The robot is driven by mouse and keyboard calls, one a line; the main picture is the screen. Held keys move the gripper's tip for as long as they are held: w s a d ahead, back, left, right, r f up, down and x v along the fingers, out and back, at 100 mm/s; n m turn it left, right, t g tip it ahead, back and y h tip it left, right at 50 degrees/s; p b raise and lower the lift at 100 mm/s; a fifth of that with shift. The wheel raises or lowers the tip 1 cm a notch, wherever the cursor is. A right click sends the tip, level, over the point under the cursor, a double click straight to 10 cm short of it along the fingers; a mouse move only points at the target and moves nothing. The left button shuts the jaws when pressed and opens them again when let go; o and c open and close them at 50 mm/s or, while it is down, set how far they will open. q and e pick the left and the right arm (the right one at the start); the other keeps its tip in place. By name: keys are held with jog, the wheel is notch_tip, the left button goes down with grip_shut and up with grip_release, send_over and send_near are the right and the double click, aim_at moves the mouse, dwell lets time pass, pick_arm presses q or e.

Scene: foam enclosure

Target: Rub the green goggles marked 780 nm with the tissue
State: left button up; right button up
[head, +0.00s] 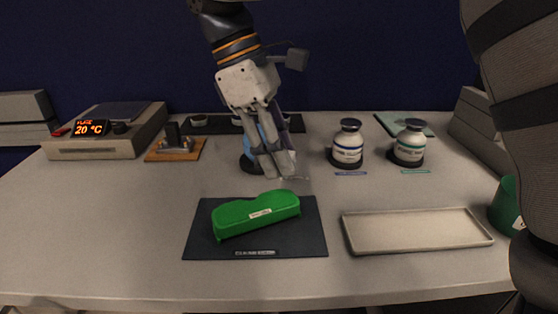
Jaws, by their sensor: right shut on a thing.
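The green goggles (258,213) lie on a dark mat (205,247) at the front middle of the table. A small white label is on their front face; its text is too small to read. My right gripper (277,172) points down just behind and above the goggles. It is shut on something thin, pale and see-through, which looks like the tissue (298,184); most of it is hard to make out. I cannot tell whether the tissue touches the goggles. My left gripper is not in view.
A blue-labelled bottle (347,147) and a green-labelled bottle (409,146) stand behind. An empty shallow tray (416,247) lies right of the mat, a green cup (503,206) beyond it. A hotplate (85,147) reading 20 °C stands at the left. The front left table is clear.

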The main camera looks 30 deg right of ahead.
jog(key=shift+r, duration=1.2)
